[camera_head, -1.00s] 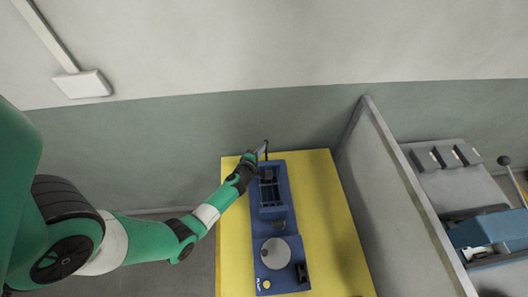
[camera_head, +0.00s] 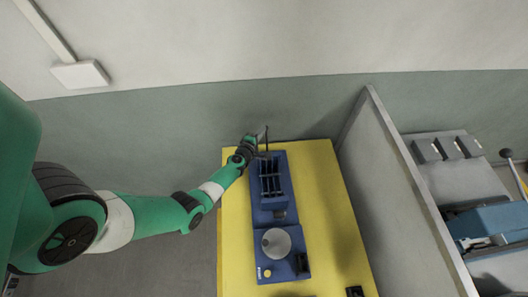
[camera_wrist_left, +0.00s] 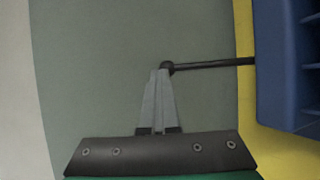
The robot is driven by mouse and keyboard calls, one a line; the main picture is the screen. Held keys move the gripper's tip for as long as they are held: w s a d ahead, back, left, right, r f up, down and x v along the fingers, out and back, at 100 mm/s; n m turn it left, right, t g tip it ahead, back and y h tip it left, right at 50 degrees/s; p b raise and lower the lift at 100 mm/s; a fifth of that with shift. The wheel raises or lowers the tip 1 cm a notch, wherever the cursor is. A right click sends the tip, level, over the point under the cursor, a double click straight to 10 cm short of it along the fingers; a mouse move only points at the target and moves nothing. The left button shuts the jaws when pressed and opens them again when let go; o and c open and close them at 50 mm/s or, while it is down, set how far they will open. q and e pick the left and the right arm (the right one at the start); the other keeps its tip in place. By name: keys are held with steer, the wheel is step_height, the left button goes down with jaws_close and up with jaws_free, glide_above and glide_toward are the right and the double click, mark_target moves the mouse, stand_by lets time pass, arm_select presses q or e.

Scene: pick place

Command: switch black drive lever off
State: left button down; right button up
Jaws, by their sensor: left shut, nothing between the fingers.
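The black drive lever (camera_head: 267,142) stands at the far end of the blue machine (camera_head: 281,215). In the left wrist view the lever (camera_wrist_left: 215,64) is a thin dark rod running from the machine's blue body to a round knob. My left gripper (camera_head: 261,133) is at the lever's tip, just left of it in the head view. In the left wrist view its grey fingers (camera_wrist_left: 161,74) are shut together, with the tips right at the knob. They overlap the knob's edge in the picture, and I cannot tell whether they touch. My right gripper is not in view.
The machine stands on a yellow table (camera_head: 325,215). A grey partition (camera_head: 395,190) rises to its right, with another blue machine (camera_head: 490,222) beyond. The wall (camera_head: 200,130) is close behind the lever.

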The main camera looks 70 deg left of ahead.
arm_select(q)
steer(key=shift+s+a+f, duration=0.1)
steer(key=shift+s+f, duration=0.05)
steer(key=shift+f, duration=0.1)
steer(key=s+d+r+p, duration=0.8)
steer(key=p, duration=0.2)
steer(key=shift+s, duration=0.15)
steer(key=shift+r, duration=0.1)
stand_by(0.4)
